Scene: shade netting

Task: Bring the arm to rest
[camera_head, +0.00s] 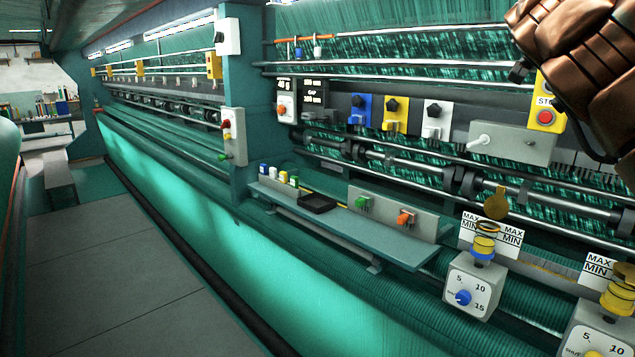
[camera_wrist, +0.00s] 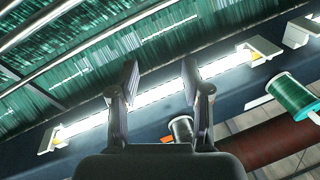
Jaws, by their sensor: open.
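My gripper (camera_wrist: 160,85) shows in the wrist view with its two dark fingers spread apart and nothing between them. Beyond the fingers a bright tube lamp (camera_wrist: 150,93) runs slantwise across the picture; I cannot tell how far off it is. In the head view, part of my copper-coloured arm (camera_head: 585,55) fills the upper right corner, in front of the machine. The gripper itself does not show in the head view.
The long machine with green netting (camera_head: 400,45) runs along the right. A grey shelf (camera_head: 340,222) juts out with a black tray (camera_head: 304,203). Dial boxes (camera_head: 473,287) stand at lower right. A green spool (camera_wrist: 291,95) is right of the gripper. The floor (camera_head: 130,280) at left is clear.

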